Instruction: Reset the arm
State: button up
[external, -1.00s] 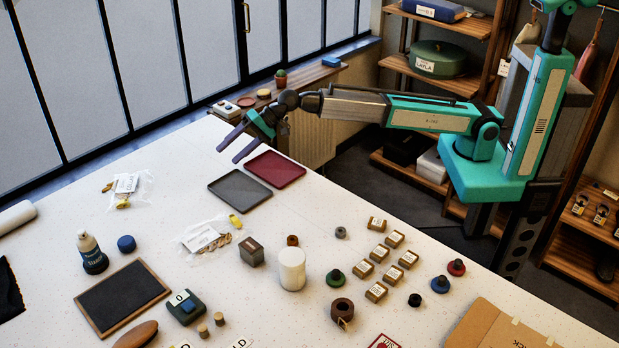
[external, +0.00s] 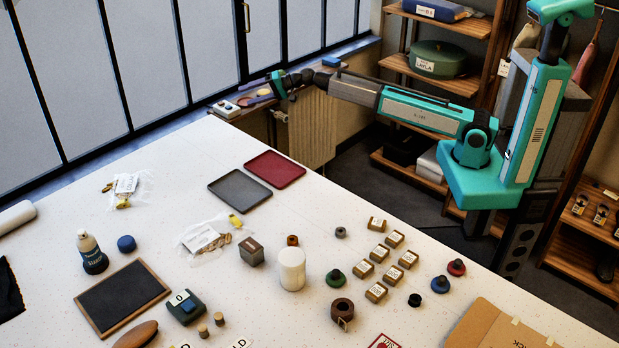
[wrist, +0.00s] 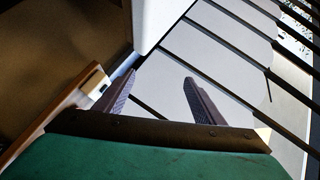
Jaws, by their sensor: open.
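My gripper (external: 252,91) is in the external view at the far edge of the white table, in front of the window ledge. Its two purple-grey fingers point left toward the windows. In the wrist view my gripper (wrist: 158,100) shows both fingers spread apart with nothing between them. The arm reaches out nearly level from its column at the right.
On the table (external: 330,215) lie a red tray (external: 275,169), a grey tray (external: 240,190), a white cylinder (external: 292,268) and several small boxes. Windows (external: 90,70) stand behind the gripper. Shelves (external: 450,75) stand behind the arm.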

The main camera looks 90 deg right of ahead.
jog(key=s+d+f+h, duration=0.1)
jog(key=s+d+f, duration=0.3)
jog(key=d, duration=0.4)
notch_tip(320, 180, down, 7)
jog(key=s+g, duration=0.1)
jog(key=s, duration=0.1)
jog(key=s+a+f+n+g+y, duration=0.1)
jog(key=s+a+f+n+g, duration=0.3)
jog(key=a+f, duration=0.6)
jog(key=s+a+f+g+y, duration=0.2)
jog(key=s+a+f, duration=0.5)
jog(key=f, duration=0.4)
jog(key=s+a+f+n+g+y, duration=0.1)
jog(key=s+a+f+n+g, duration=0.3)
jog(key=a+f, duration=0.6)
jog(key=s+a+f+n+g+h+p, duration=0.1)
jog(key=s+f, duration=0.4)
jog(key=s, duration=0.8)
jog(key=s+a+f+n+g+h, duration=0.1)
jog(key=s+a+f+n+g, duration=0.2)
jog(key=s, duration=1.1)
jog(key=s+a+f+n+g+h+p, duration=0.1)
jog(key=s+a+f+g, duration=0.4)
jog(key=s, duration=0.8)
jog(key=shift+s+a+f+n+p, duration=0.3)
jog(key=shift+a+f+n, duration=0.15)
jog(key=shift+f, duration=0.45)
